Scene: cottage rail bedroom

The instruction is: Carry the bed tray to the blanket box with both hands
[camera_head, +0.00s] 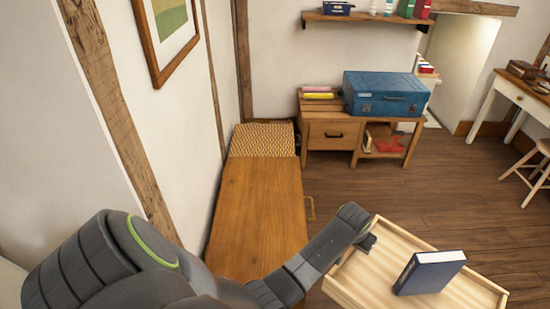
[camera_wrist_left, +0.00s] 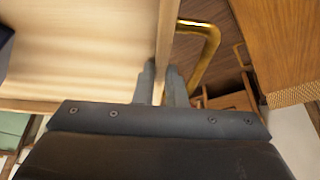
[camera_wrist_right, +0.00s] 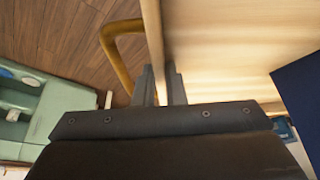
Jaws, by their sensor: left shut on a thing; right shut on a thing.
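The bed tray (camera_head: 385,268) is a pale wooden tray with low walls, at the lower right of the head view. My left gripper (camera_head: 367,241) is shut on the tray's wall; in the left wrist view (camera_wrist_left: 160,80) the wall runs between the fingers beside a brass handle (camera_wrist_left: 207,50). My right gripper (camera_wrist_right: 160,82) is shut on another tray wall, also beside a brass handle (camera_wrist_right: 112,50); it is outside the head view. The long wooden box along the left wall, apparently the blanket box (camera_head: 258,200), is left of the tray.
A woven section (camera_head: 262,139) covers the box's far end, and a brass handle (camera_head: 311,208) sticks out from its right side. A low bench (camera_head: 332,135) with a blue case (camera_head: 385,95) stands beyond. Floor (camera_head: 430,205) right of the box is clear.

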